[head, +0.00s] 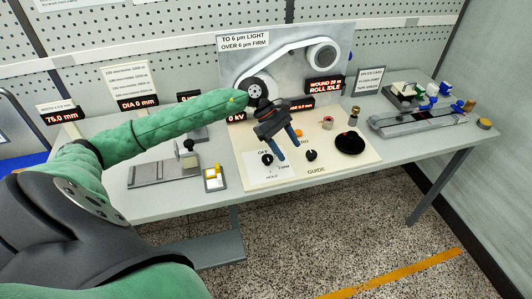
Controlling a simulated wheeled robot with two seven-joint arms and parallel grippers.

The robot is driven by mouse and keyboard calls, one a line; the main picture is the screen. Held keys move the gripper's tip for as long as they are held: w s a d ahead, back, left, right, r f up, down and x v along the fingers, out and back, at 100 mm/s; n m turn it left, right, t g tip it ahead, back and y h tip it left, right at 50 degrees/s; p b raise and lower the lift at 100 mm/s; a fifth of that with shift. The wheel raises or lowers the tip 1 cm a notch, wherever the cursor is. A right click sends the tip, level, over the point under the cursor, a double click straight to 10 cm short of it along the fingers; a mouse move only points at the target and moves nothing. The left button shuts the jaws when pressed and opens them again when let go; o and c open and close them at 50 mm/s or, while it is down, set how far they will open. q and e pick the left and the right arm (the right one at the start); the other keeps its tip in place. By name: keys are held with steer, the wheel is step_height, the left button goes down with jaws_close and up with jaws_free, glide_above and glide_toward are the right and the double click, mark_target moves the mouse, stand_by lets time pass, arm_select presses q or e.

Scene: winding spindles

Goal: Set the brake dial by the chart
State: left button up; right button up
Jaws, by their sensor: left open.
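The chart (244,43) on the upright panel reads "TO 6 µm LIGHT, OVER 6 µm FIRM". A black dial (267,159) sits low on the white label of the panel base, with OFF, HOLD and FIRM legible around it; its exact setting is too small to tell. Another black knob (311,155) is to its right, above the word GUIDE. My left gripper (291,152) is open and empty, its blue fingers pointing down between the dial and that knob, and it partly hides the label. My right gripper is not in view.
A display (325,86) reads "WOUND 20 m, ROLL IDLE". A white roll (322,55) is on the panel. A black disc (350,143) lies right on the base. A grey fixture (165,170) and a small yellow-topped tray (214,177) stand left. A long grey fixture (420,119) stands right.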

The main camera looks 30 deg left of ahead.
mark_target(267, 157)
arm_select(q)
steer(key=a+m+g+y, duration=0.1)
steer(key=a+y, duration=0.3)
steer(key=a, duration=0.6)
steer(key=shift+d+p+x, duration=0.15)
steer(key=shift+p+x, duration=0.75)
steer(key=shift+x, duration=0.9)
steer(key=shift+d+p+x, duration=0.1)
steer(key=shift+p+x, duration=0.8)
steer(key=shift+x, duration=0.9)
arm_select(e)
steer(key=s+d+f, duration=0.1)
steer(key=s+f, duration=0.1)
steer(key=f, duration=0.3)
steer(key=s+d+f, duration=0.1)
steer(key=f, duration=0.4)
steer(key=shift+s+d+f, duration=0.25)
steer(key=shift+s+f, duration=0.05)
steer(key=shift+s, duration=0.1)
arm_select(q)
steer(key=shift+s+r, duration=0.15)
steer(key=c, duration=1)
